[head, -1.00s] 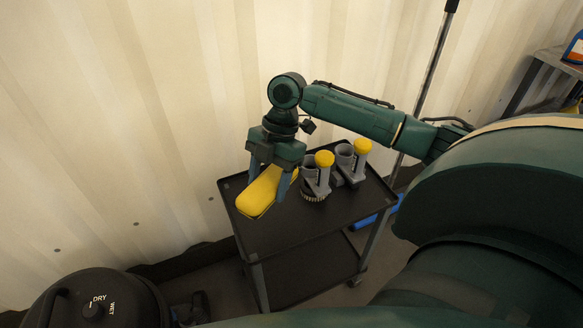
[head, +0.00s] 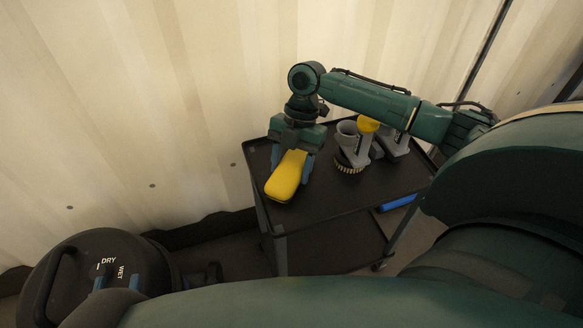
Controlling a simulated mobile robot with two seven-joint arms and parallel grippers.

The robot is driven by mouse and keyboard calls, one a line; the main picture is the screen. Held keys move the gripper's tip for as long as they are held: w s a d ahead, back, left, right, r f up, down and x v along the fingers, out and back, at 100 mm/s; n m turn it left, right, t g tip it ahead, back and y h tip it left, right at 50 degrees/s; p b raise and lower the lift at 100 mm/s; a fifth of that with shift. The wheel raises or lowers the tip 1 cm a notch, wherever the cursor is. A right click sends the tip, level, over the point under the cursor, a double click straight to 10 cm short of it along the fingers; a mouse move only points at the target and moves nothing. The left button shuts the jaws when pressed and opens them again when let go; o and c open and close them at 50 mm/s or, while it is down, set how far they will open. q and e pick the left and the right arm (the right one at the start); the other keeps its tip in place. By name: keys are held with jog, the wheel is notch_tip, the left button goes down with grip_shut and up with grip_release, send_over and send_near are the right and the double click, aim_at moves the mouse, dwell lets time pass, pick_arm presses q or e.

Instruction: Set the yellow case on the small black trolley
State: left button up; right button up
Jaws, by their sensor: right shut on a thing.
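The yellow case (head: 286,177) is a rounded, elongated block at the left end of the small black trolley (head: 330,205). My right gripper (head: 292,163) points down with its blue fingers on either side of the case, shut on it. The case overlaps the trolley's top near its front left edge; whether it touches the surface cannot be told. My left gripper (head: 116,283) shows low at the left, in front of the black vacuum, with its two blue fingertips apart and nothing seen between them.
A black vacuum drum (head: 72,265) marked DRY and WET stands at lower left. A blue object (head: 398,203) lies low at the trolley's right. A pale corrugated wall runs behind.

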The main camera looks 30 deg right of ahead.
jog(key=shift+f, duration=0.2)
jog(key=o, duration=1)
jog(key=shift+o, duration=0.2)
jog(key=p+v, duration=0.3)
jog(key=v, duration=0.8)
jog(key=shift+a, duration=0.15)
pick_arm(q)
jog(key=shift+s+a+n+g+y, duration=0.2)
jog(key=shift+s+n+g+y, duration=0.1)
jog(key=shift+g, duration=0.3)
jog(key=shift+s+a+n+g+y, duration=0.2)
jog(key=shift+g+y, duration=0.1)
jog(key=shift+g, duration=0.3)
pick_arm(e)
jog(key=shift+w+d+r, duration=0.15)
jog(key=shift+d+r, duration=0.1)
jog(key=shift+r, duration=0.3)
pick_arm(q)
jog(key=shift+p, duration=0.35)
pick_arm(e)
jog(key=shift+r, duration=0.1)
